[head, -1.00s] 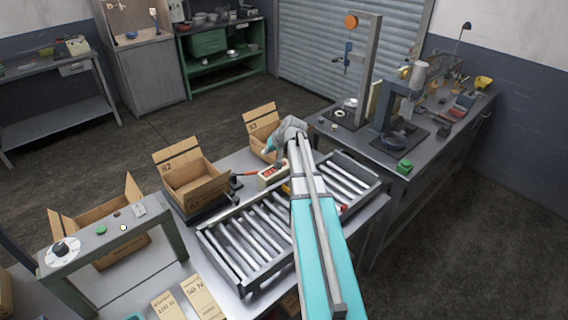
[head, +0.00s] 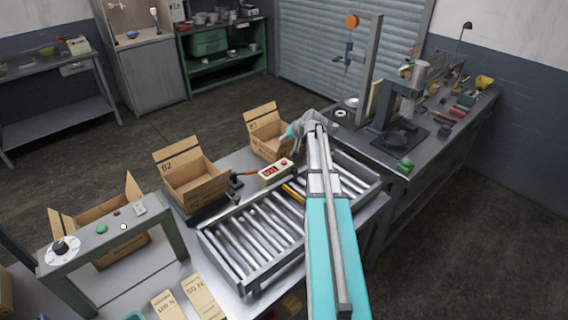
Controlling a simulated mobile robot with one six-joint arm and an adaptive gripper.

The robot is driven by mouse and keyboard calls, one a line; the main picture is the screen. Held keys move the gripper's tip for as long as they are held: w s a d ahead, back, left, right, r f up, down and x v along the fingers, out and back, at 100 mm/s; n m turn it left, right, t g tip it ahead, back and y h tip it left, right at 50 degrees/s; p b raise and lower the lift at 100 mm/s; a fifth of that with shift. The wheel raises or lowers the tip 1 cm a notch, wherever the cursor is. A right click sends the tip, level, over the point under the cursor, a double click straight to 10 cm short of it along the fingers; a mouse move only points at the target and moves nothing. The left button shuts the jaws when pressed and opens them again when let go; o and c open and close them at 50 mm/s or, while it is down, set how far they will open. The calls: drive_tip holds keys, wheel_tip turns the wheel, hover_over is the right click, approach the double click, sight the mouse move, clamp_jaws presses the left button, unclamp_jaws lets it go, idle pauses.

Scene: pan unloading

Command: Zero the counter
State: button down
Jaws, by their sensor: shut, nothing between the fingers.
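The counter (head: 274,173) is a small beige box with a red display on its front and a red button (head: 284,162) at its right end. It stands at the back edge of the roller conveyor, and its digits are too small to read. My gripper (head: 283,149) is small and partly hidden by my wrist. It is shut and empty, just behind and above the counter's right end, in front of the right-hand carton. I cannot tell any contact with the button.
The roller conveyor (head: 238,275) lies in front, with a yellow item (head: 293,191) beside my arm. Open cartons marked 82 (head: 190,187) and 83 (head: 265,125) stand behind it. A grey frame (head: 100,240) with a knob and green button stands at left.

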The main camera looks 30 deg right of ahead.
sight(285, 162)
drive_tip(key=shift+f+b, duration=4.05)
drive_tip(key=shift+f, duration=0.15)
drive_tip(key=shift+f+b, duration=0.85)
drive_tip(key=shift+r+p, duration=0.85)
drive_tip(key=shift+r, duration=0.1)
wheel_tip(285, 162, up, 5)
drive_tip(key=p, duration=0.5)
drive_tip(key=shift+s, duration=0.1)
idle(0.8)
